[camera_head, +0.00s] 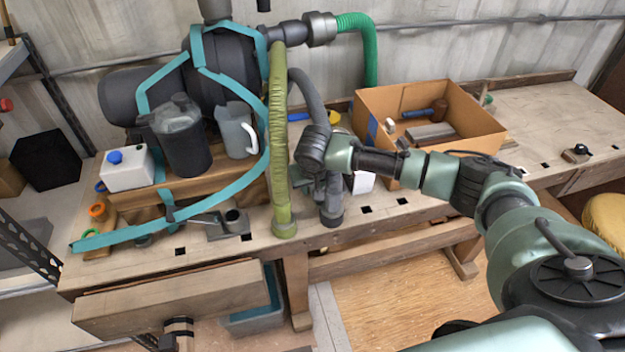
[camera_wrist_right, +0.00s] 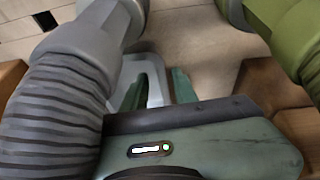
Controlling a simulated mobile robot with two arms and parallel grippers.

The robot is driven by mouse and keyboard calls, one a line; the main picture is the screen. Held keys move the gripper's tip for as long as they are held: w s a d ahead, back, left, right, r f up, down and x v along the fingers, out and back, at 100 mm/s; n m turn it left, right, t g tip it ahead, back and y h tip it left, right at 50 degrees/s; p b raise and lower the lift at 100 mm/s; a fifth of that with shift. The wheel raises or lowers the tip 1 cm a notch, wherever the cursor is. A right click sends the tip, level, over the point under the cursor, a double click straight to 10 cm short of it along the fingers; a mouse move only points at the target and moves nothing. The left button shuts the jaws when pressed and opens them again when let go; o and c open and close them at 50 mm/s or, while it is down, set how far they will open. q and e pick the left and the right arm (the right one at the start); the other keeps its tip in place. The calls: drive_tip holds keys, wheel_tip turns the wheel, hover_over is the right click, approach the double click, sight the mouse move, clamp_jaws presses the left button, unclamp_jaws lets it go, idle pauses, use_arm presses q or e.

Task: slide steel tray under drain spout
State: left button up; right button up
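I cannot pick out a steel tray for certain. A grey metal piece with a dark round cup (camera_head: 233,222) lies on the bench, left of the hoses. The olive hose (camera_head: 283,150) and the ribbed grey hose (camera_head: 330,212) hang down to the bench; which is the drain spout is unclear. My right gripper (camera_head: 322,184) is low beside the grey hose, mostly hidden by my wrist. In the right wrist view its green fingers (camera_wrist_right: 156,92) are beside a pale grey loop-shaped piece (camera_wrist_right: 152,68); whether they hold it is unclear. My left gripper is out of view.
A cardboard box (camera_head: 470,112) with tools stands at the right. A dark canister (camera_head: 182,140), grey jug (camera_head: 235,130) and white container (camera_head: 125,172) stand at the left. A grey bin (camera_head: 258,318) is below. The bench right of the box is mostly clear.

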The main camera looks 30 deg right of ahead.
drive_tip(key=shift+x, duration=0.8)
clamp_jaws()
idle(1.0)
